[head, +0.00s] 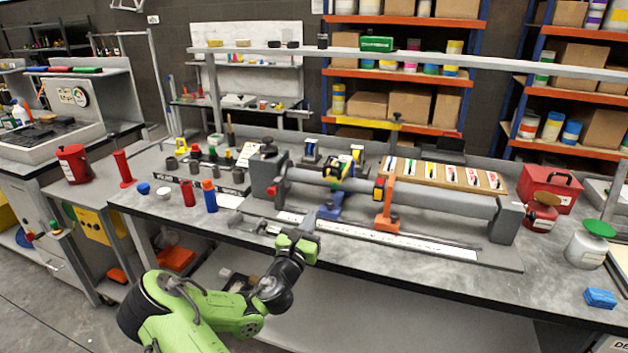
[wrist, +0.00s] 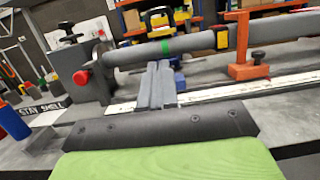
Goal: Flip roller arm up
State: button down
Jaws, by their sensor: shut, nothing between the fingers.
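A long grey tube (head: 440,198) lies across a bench fixture, held between a left end block (head: 268,178) and a right end block (head: 507,220). A blue stand (head: 331,208) and an orange stand (head: 386,212) stand along it. A yellow-and-black piece (head: 338,170) sits at the tube above the blue stand; it also shows in the wrist view (wrist: 159,20). I cannot tell for certain which part is the roller arm. My gripper (head: 311,222) is shut and empty, in front of the tube and left of the blue stand. In the wrist view its fingers (wrist: 158,68) point towards the tube.
A white scale strip (head: 430,246) runs along the fixture's front. A red knob (head: 272,190) sticks out at the left block. Red and blue bottles (head: 209,196) stand left of my gripper. A red toolbox (head: 550,188) stands at the right. The front right bench surface is mostly clear.

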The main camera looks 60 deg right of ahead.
jog(key=r+p+x, duration=0.1)
jog(key=r+x, duration=0.1)
jog(key=x, duration=1.1)
jog(key=shift+s+a+r, duration=0.2)
jog(key=shift+a+r, duration=0.05)
jog(key=shift+r, duration=0.15)
jog(key=shift+r+p, duration=0.1)
jog(key=shift+p, duration=0.35)
jog(key=r+p, duration=0.1)
jog(key=p, duration=0.2)
jog(key=shift+y, duration=0.3)
jog(key=shift+p, duration=0.3)
